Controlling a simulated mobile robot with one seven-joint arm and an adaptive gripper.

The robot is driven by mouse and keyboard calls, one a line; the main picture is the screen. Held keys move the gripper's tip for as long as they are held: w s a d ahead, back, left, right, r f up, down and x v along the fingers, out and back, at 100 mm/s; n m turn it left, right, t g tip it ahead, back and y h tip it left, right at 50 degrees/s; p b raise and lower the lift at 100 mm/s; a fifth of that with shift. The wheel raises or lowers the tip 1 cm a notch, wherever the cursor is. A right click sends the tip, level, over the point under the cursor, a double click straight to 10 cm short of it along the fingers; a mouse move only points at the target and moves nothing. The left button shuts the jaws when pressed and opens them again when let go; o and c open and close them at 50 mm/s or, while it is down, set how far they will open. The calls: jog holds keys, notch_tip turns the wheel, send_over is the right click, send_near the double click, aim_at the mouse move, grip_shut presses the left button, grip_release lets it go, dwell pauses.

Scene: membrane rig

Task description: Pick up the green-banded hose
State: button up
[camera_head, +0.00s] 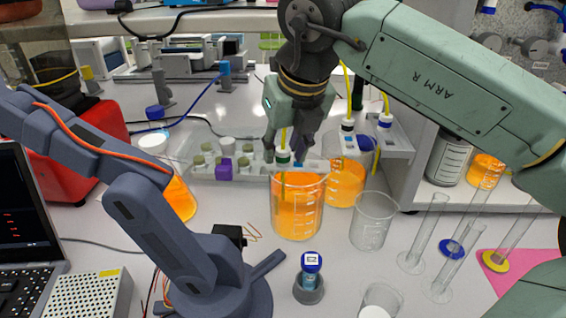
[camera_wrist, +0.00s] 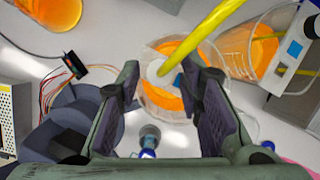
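The green-banded hose (camera_head: 283,157) stands upright in a glass beaker of orange liquid (camera_head: 297,212), its band and pale collar just above the rim and its thin yellow tube reaching down into the liquid. My gripper (camera_head: 286,146) is above the beaker with its fingers apart. In the wrist view the yellow hose (camera_wrist: 208,25) runs down to its pale collar, near the gap between my fingertips (camera_wrist: 160,75). No finger clearly touches it. The green band cannot be made out in that view.
A black-banded hose (camera_head: 347,125) and a blue-banded hose (camera_head: 385,120) stand at a grey holder to the right. A second orange beaker (camera_head: 345,184) and an empty beaker (camera_head: 373,222) stand close by. A dark blue-grey arm (camera_head: 150,222) stands at left.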

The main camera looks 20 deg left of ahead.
jog(key=c, duration=0.6)
jog(key=shift+r, duration=0.1)
notch_tip(320, 180, up, 18)
dwell(0.5)
jog(key=shift+o, duration=1.2)
grip_shut()
